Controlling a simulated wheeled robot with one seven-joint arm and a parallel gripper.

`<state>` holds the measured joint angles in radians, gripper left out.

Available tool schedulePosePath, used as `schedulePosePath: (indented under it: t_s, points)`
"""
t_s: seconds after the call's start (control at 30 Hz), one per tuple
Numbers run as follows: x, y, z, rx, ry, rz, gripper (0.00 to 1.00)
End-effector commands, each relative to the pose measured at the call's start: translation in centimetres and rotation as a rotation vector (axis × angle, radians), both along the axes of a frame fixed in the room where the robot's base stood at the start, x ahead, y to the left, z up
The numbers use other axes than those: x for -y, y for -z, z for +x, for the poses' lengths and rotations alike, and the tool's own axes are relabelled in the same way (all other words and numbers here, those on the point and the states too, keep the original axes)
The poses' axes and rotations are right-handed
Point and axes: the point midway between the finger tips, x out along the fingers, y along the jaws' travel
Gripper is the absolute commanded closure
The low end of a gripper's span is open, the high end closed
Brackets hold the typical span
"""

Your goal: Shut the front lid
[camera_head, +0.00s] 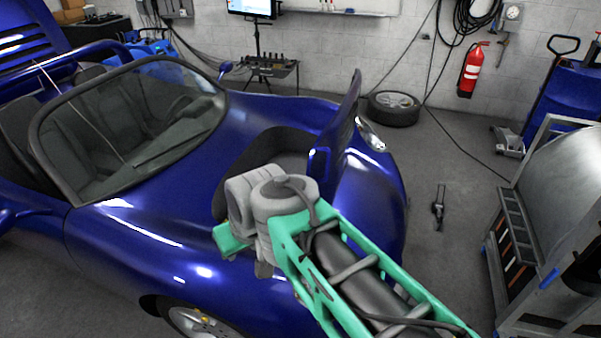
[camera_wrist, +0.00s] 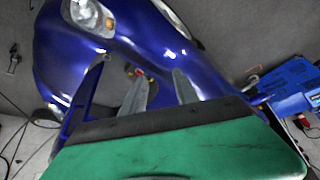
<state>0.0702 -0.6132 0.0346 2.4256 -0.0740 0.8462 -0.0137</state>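The front lid (camera_head: 335,130) of the blue car stands raised, nearly upright, at the front of the hood, seen almost edge-on in the head view. The dark front compartment (camera_head: 262,150) lies open behind it. My wrist is above the hood beside this opening in the head view and covers part of it; my fingertips are hidden there. In the wrist view, my gripper (camera_wrist: 160,78) shows two grey fingers apart, with nothing between them. A dark slanted panel (camera_wrist: 85,100) left of the fingers may be the lid; I cannot tell whether they touch.
The windshield (camera_head: 135,120) rises left of the opening. A metal cart (camera_head: 505,235) stands at the right. A tire (camera_head: 393,108) and a red fire extinguisher (camera_head: 472,70) are by the back wall. Floor is free between car and cart, except for a small dark tool (camera_head: 438,207).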

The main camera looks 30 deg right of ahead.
Motion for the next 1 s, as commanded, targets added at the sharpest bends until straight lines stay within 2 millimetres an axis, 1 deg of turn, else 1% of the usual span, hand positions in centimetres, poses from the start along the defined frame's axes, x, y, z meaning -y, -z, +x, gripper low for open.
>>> schedulePosePath:
  t_s: [0.03, 0.07, 0.1, 0.17, 0.2, 0.27, 0.3, 0.37, 0.4, 0.47, 0.5, 0.53, 0.6, 0.63, 0.7, 0.77, 0.87, 1.0]
  points:
    - [1.2, 2.5, 2.6, 0.039, 0.004, 0.011, 0.64]
    - [2.0, 3.3, 4.6, 0.074, -0.004, 0.020, 0.64]
    - [3.6, 4.2, 7.5, 0.132, -0.014, 0.033, 0.64]
    - [6.8, 5.7, 12.1, 0.238, -0.033, 0.053, 0.64]
    - [9.5, 6.6, 14.9, 0.317, -0.044, 0.065, 0.64]
    - [14.3, 7.9, 18.2, 0.441, -0.054, 0.080, 0.64]
    - [17.9, 8.7, 19.7, 0.528, -0.057, 0.086, 0.64]
    - [23.6, 9.9, 20.8, 0.660, -0.056, 0.091, 0.64]
    - [27.3, 10.5, 20.7, 0.746, -0.053, 0.089, 0.64]
    - [32.3, 11.3, 19.6, 0.864, -0.046, 0.082, 0.64]
    - [35.0, 11.6, 18.4, 0.932, -0.041, 0.076, 0.64]
    - [36.7, 11.7, 17.5, 0.977, -0.036, 0.071, 0.64]
    - [39.6, 11.8, 15.6, 1.057, -0.031, 0.061, 0.64]
    - [40.3, 11.7, 14.9, 1.081, -0.031, 0.057, 0.64]
    - [41.3, 11.4, 14.2, 1.115, -0.030, 0.053, 0.64]
    - [41.5, 11.0, 14.4, 1.125, -0.031, 0.052, 0.64]
    - [41.2, 10.8, 16.0, 1.124, -0.034, 0.053, 0.64]
    - [41.1, 10.8, 18.8, 1.122, -0.032, 0.055, 0.64]
